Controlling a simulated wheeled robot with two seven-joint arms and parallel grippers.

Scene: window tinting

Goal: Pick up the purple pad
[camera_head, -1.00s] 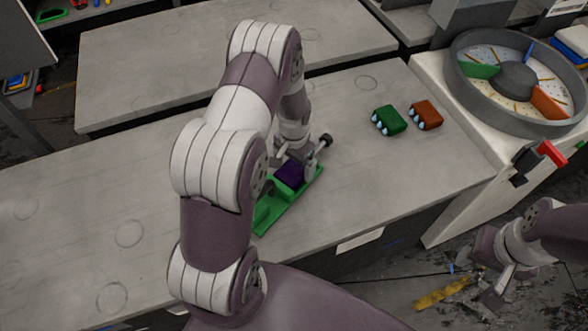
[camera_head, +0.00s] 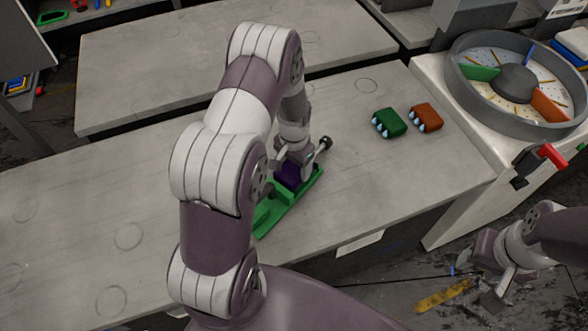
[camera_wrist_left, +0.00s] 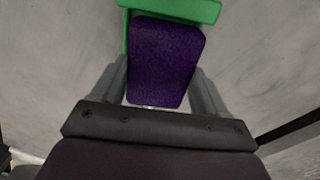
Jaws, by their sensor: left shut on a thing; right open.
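The purple pad (camera_head: 289,174) sits at the green tray (camera_head: 275,212) on the workbench. In the left wrist view the pad (camera_wrist_left: 164,62) is a dark purple rounded block, with the green tray (camera_wrist_left: 190,9) at the top of the picture. My left gripper (camera_head: 293,168) reaches down over the pad, and its fingers (camera_wrist_left: 160,88) are shut on the pad's two sides. I cannot tell whether the pad still touches the tray. My right gripper (camera_head: 485,280) is open and empty at the lower right, beyond the bench's front edge.
A green block (camera_head: 390,122) and an orange-brown block (camera_head: 426,117) with pale bottles lie on the bench to the right. A round grey divided tray (camera_head: 515,82) stands at the far right. The bench's left part (camera_head: 70,220) is clear.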

